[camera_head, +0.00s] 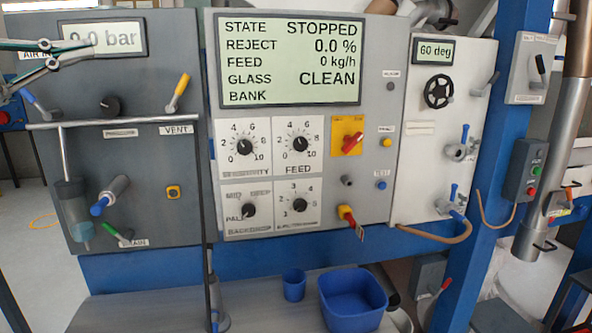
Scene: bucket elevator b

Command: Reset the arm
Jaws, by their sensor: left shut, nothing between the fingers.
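My left gripper (66,52) reaches in from the left edge at the upper left. Its dark, green-edged fingers are shut and empty. They appear in front of the left grey panel (140,75), overlapping the pressure display (103,38) that reads 0.0 bar. I cannot tell how far they are from the panel. My right gripper is not in view.
The middle panel has a status screen (290,60) reading STOPPED, with knobs and a red switch (352,143) below. Several coloured levers stick out, such as the yellow VENT lever (178,92). A blue tub (353,298) and blue cup (293,285) stand below.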

